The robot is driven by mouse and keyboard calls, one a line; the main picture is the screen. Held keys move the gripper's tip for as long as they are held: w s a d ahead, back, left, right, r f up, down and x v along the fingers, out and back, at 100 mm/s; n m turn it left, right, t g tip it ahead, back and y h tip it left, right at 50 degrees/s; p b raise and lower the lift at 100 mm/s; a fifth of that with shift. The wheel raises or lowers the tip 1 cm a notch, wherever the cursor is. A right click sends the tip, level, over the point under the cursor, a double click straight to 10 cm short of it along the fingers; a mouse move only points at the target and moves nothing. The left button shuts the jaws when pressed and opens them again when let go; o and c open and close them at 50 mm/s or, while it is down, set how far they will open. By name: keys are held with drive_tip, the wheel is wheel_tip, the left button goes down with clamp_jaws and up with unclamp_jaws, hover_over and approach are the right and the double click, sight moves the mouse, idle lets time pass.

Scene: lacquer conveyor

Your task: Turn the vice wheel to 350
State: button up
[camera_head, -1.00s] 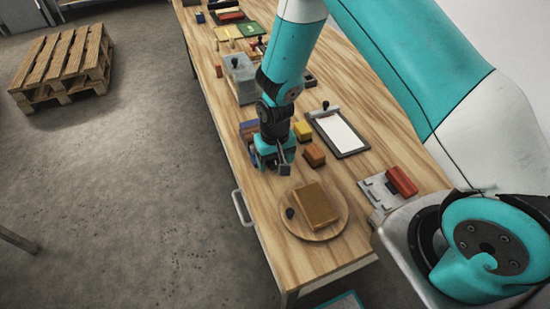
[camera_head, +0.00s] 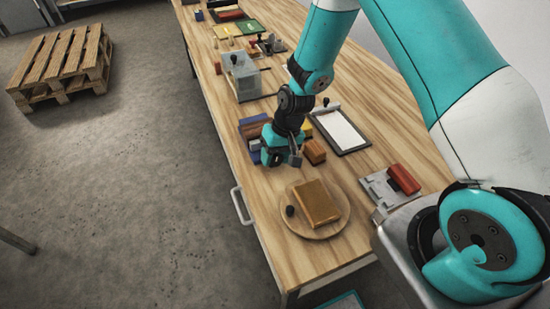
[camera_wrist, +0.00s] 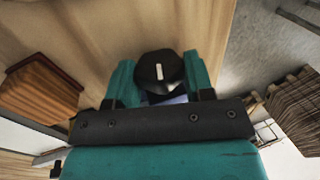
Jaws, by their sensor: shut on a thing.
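A black faceted knob with a white pointer line, which looks like the vice wheel (camera_wrist: 172,84), sits between the teal fingers of my gripper (camera_wrist: 158,82) in the wrist view. My gripper is shut on it. In the head view my gripper (camera_head: 282,158) is low over the bench beside a blue object (camera_head: 250,127), which may be the vice body. The gripper and wrist hide the wheel there. I see no readable scale or number around the wheel.
An orange-brown block (camera_head: 315,152) stands close right of my gripper. A clipboard (camera_head: 343,130) lies behind it. A round wooden board (camera_head: 333,227) with a brown block (camera_head: 314,202) is in front. A grey box (camera_head: 240,78) stands farther back. The bench's left edge is close.

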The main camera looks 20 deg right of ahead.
drive_tip(key=y+b, duration=0.2)
drive_tip(key=y, duration=0.1)
drive_tip(key=y+b, duration=0.1)
drive_tip(key=shift+d+f+y, duration=0.3)
drive_tip(key=shift+d+y, duration=0.05)
drive_tip(key=shift+y, duration=0.05)
drive_tip(key=shift+y+b, duration=0.55)
drive_tip(key=shift+y, duration=0.05)
drive_tip(key=shift+r, duration=0.1)
drive_tip(key=o, duration=0.9)
